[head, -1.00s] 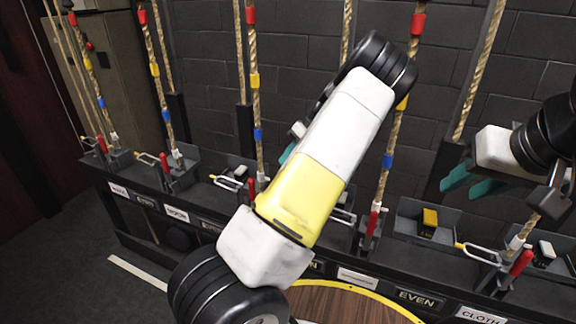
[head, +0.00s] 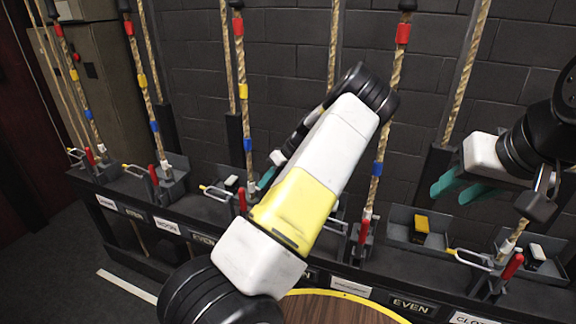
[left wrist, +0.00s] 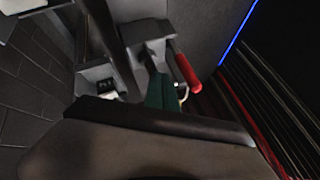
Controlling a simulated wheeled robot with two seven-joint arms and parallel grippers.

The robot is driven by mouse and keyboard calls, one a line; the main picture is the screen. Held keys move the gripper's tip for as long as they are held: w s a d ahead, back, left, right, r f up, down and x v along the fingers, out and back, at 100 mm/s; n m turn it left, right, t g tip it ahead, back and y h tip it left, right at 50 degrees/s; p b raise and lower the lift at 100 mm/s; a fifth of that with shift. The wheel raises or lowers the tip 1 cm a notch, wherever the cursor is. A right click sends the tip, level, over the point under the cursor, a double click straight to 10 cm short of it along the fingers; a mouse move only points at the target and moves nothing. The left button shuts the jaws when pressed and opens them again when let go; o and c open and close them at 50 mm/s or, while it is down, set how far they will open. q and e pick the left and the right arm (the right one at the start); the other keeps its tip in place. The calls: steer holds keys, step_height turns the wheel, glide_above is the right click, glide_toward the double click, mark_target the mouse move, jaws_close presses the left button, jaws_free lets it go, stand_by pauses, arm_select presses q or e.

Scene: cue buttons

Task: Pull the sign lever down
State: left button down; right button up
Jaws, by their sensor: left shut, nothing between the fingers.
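Several red-handled levers stand along a dark rail, including one (head: 243,201) left of my left forearm, one (head: 363,232) to its right and one (head: 512,266) at the far right. I cannot tell from the labels which is the sign lever. My left gripper (head: 267,178) is shut and empty, mostly hidden behind my forearm, near the first of these levers. In the left wrist view its green fingertip (left wrist: 160,92) is beside a red handle (left wrist: 188,73); I cannot tell if they touch. My right gripper (head: 458,188) is open and empty before the brick wall.
Ropes with red, yellow and blue bands (head: 244,90) rise behind the levers. Label plates reading EVEN (head: 412,306) and MOON (head: 167,227) line the rail. Grey trays (head: 398,228) hold small blocks. A round wooden top (head: 340,309) with a yellow rim lies in front.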

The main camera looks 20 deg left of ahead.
mark_target(244, 208)
arm_select(q)
steer(key=s+a+f, duration=0.1)
steer(key=s+a, duration=0.1)
steer(key=shift+s+a+f, duration=0.25)
steer(key=shift+s+f, duration=0.05)
steer(key=shift+f, duration=0.05)
steer(key=shift+s+a, duration=0.45)
steer(key=shift+s, duration=0.2)
